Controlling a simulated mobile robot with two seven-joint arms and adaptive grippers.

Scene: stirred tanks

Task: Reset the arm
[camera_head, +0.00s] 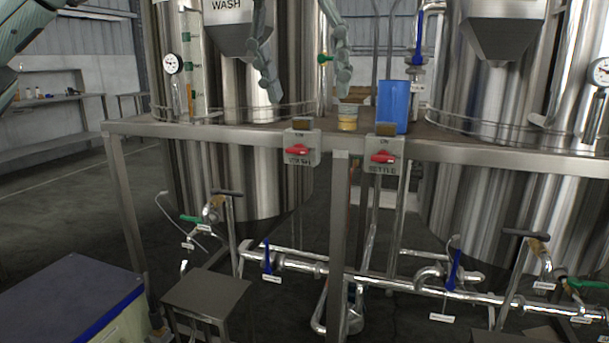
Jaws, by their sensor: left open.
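My left gripper (307,91) hangs down from the top edge in front of the tank marked WASH (215,80). Its two grey-green fingers are spread wide, with nothing between them. My left arm shows in the top left corner. The right gripper is not in view. A blue cup (394,107) stands upright on the platform, right of the gripper. A small jar with yellowish contents (347,118) stands left of the cup, just below the right finger in the picture.
A metal platform rail (230,132) carries two red switches, WASH (298,150) and KETTLE (383,157). Another steel tank (487,90) stands at right. Pipes with blue-handled valves (453,270) run below. A step stool (206,291) and dark-topped box (70,290) stand at lower left.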

